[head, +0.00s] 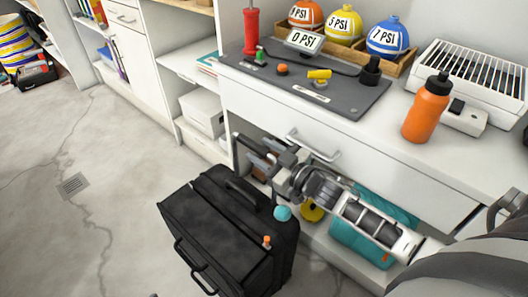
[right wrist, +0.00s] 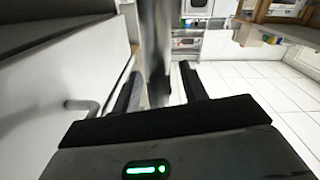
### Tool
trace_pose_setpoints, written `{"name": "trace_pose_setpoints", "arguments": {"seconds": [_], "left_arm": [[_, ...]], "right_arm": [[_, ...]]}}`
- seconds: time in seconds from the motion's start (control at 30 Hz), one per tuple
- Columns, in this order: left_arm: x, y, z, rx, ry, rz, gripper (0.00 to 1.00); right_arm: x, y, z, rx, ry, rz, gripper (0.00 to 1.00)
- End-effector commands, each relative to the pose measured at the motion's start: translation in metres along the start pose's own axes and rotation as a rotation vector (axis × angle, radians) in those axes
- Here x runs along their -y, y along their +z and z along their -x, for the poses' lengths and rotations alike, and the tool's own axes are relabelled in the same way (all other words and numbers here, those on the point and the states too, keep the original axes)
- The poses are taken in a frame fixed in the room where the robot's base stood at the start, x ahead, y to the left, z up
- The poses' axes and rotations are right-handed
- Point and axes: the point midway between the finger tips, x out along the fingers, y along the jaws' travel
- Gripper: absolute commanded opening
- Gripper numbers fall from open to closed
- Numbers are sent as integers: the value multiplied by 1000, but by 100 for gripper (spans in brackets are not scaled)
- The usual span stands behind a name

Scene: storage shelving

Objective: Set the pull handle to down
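A black case (head: 255,258) stands on the floor in front of the shelving in the head view. A dark carry handle (head: 243,192) is on its top and another handle (head: 193,268) is on its near side. I cannot tell which part is the pull handle. My right gripper (head: 247,150) is above the case's far end, by the open shelf below the drawer. In the right wrist view its two dark fingers (right wrist: 158,92) are apart. A blurred grey upright bar (right wrist: 156,40) shows between them; I cannot tell what it belongs to or whether it touches. My left gripper is not in view.
A white drawer front with a metal handle (head: 312,146) is close to my right gripper. The counter holds a grey panel (head: 350,98), an orange bottle (head: 426,108) and weighted balls in a wooden tray. A teal case (head: 345,245) sits low. Floor at left is open.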

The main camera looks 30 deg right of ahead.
Motion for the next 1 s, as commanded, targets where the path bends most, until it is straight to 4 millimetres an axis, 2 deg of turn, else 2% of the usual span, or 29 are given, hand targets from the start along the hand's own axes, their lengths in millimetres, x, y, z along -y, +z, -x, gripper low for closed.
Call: {"name": "trace_pose_setpoints", "arguments": {"seconds": [0.03,0.13,0.17,0.33,0.5,0.6,0.7,0.87,0.9,0.97,1.0], "left_arm": [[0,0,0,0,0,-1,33],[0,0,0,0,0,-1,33],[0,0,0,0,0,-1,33],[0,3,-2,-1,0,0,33],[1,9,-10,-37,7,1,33],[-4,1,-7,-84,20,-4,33],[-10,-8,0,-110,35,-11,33],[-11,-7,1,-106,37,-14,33],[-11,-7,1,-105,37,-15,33],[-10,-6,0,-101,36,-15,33],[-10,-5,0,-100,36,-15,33]], "right_arm": [[0,0,0,0,0,0,32],[0,0,0,0,0,0,4],[0,0,0,0,0,0,0],[1,4,0,0,0,0,0],[6,32,0,1,1,-1,0],[9,45,0,0,1,0,0],[9,45,0,-1,1,1,0],[8,44,0,0,0,0,0],[8,43,0,0,0,0,24],[8,43,0,0,0,0,41],[8,43,0,0,1,0,43]]}}
